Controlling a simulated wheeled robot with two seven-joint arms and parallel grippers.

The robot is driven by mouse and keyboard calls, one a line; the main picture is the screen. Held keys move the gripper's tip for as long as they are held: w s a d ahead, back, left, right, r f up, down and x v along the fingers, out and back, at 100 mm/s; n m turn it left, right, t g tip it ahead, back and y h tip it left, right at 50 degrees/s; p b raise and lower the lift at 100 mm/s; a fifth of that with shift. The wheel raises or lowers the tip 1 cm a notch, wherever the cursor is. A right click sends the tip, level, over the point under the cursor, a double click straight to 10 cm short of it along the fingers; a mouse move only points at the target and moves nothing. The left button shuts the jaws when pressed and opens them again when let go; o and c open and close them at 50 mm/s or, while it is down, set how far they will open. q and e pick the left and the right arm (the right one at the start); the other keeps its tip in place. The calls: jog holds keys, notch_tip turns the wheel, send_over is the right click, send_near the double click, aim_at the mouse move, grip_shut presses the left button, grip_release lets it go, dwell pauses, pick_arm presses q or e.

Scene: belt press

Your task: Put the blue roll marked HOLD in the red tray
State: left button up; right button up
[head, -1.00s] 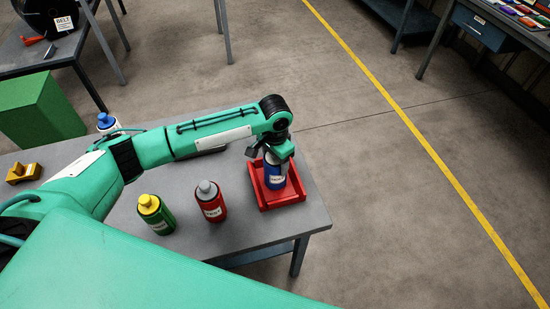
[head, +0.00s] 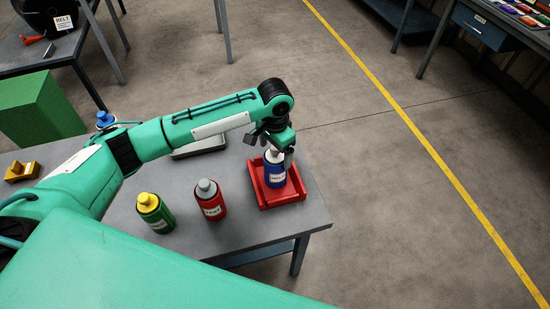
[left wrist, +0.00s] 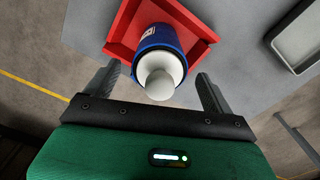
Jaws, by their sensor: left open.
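The blue roll marked HOLD (head: 274,172) stands upright in the red tray (head: 290,192), near the right end of the grey table. In the left wrist view the blue roll (left wrist: 158,42) shows its white top and knob, with the red tray (left wrist: 122,42) around its base. My left gripper (head: 277,146) is just above the roll. In the wrist view its fingers (left wrist: 158,88) are spread on both sides of the roll's top, open and apart from it. My right gripper is not in view.
A red bottle-shaped roll (head: 211,202) and a green one with a yellow top (head: 155,213) stand left of the tray. A yellow block (head: 22,172) lies at the far left. A grey tray (head: 200,147) lies behind my arm. Floor right of the table is clear.

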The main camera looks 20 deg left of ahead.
pick_arm(q)
notch_tip(320, 180, up, 8)
jog(key=shift+r+b, duration=0.1)
jog(key=shift+b, duration=0.5)
